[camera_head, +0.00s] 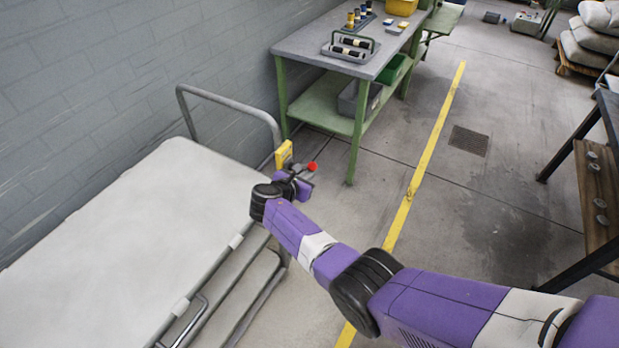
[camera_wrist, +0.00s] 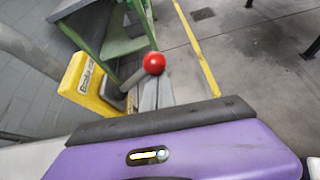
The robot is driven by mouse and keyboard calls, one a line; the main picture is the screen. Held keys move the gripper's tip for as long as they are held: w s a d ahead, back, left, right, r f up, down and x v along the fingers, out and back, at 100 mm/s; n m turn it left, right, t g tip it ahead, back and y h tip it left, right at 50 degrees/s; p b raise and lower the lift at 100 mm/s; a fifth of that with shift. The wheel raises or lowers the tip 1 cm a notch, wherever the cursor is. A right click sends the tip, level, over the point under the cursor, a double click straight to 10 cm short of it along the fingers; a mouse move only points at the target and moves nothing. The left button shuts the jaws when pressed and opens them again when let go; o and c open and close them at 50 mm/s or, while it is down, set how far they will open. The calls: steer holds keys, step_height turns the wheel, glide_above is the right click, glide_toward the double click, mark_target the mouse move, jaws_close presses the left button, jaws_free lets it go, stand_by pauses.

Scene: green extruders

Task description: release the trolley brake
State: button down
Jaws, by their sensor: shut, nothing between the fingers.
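The trolley (camera_head: 120,230) stands at the left, with a pale flat top and a grey tube handle (camera_head: 225,102) at its far end. A yellow brake housing (camera_head: 284,155) is fixed to the handle's right post; it also shows in the wrist view (camera_wrist: 82,84). A brake lever with a red ball knob (camera_head: 312,166) sticks out to its right, and the knob is clear in the wrist view (camera_wrist: 154,63). My gripper (camera_head: 305,178) is at the lever, just below the knob. Its fingers are shut and empty; whether they touch the lever I cannot tell.
A green-legged workbench (camera_head: 310,46) with a lower shelf stands just beyond the trolley. A yellow floor line (camera_head: 425,160) runs along the clear floor to the right. A dark-legged table (camera_head: 600,165) stands at the right edge.

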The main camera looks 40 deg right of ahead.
steer(key=shift+w+r, duration=0.15)
steer(key=shift+r, duration=0.1)
stand_by(0.4)
steer(key=shift+a+r, duration=0.1)
